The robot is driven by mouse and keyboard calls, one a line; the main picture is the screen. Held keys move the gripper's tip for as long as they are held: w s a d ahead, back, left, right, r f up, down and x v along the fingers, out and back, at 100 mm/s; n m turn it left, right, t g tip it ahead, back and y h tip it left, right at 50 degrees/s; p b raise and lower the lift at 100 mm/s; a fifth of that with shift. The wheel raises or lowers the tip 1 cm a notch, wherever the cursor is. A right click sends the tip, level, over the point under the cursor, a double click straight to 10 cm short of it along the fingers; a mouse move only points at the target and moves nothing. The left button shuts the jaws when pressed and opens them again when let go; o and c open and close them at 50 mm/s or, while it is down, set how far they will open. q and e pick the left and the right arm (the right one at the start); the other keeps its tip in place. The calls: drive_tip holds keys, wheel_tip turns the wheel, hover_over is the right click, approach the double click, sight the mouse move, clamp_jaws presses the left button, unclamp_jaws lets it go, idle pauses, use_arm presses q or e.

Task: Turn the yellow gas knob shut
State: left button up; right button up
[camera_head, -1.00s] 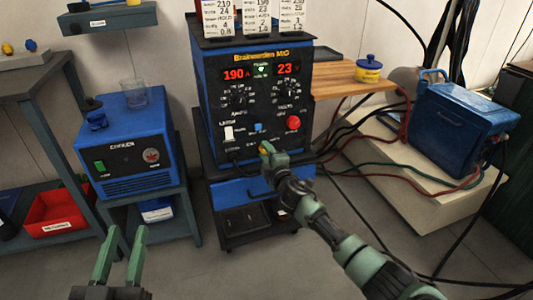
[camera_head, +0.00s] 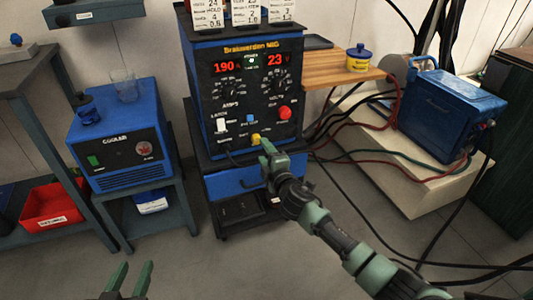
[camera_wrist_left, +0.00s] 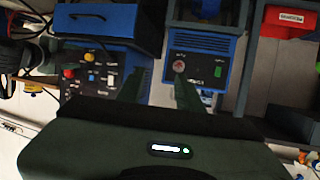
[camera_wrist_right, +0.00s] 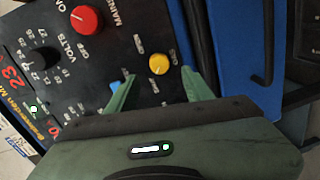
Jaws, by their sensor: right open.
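The yellow gas knob (camera_head: 256,139) is on the lower front of the welder (camera_head: 248,60). In the right wrist view the yellow knob (camera_wrist_right: 159,64) shows whole, between the lines of my two fingers. My right gripper (camera_head: 266,146) is open and empty just in front of the panel, at the knob's lower right in the head view. Its fingertips (camera_wrist_right: 158,75) lie either side of the knob in the wrist picture; I cannot tell any contact. My left gripper (camera_head: 132,268) is open and empty, low at the left, away from the welder.
Near the knob are a blue button (camera_head: 250,119), a red knob (camera_head: 284,113) and a white switch (camera_head: 221,125). A blue cooler (camera_head: 120,140) stands left. A blue case (camera_head: 445,110) and loose cables (camera_head: 395,165) are right. Floor in front is clear.

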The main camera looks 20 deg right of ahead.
use_arm(q)
drive_tip(key=shift+s+a+f+g, duration=0.2)
drive_tip(key=shift+s+f+g, duration=0.15)
drive_tip(key=shift+f, duration=0.25)
drive_tip(key=shift+s+a+f+g, duration=0.15)
drive_tip(key=shift+s+f+g, duration=0.15)
drive_tip(key=shift+f, duration=0.25)
use_arm(e)
drive_tip(key=shift+s, duration=0.9)
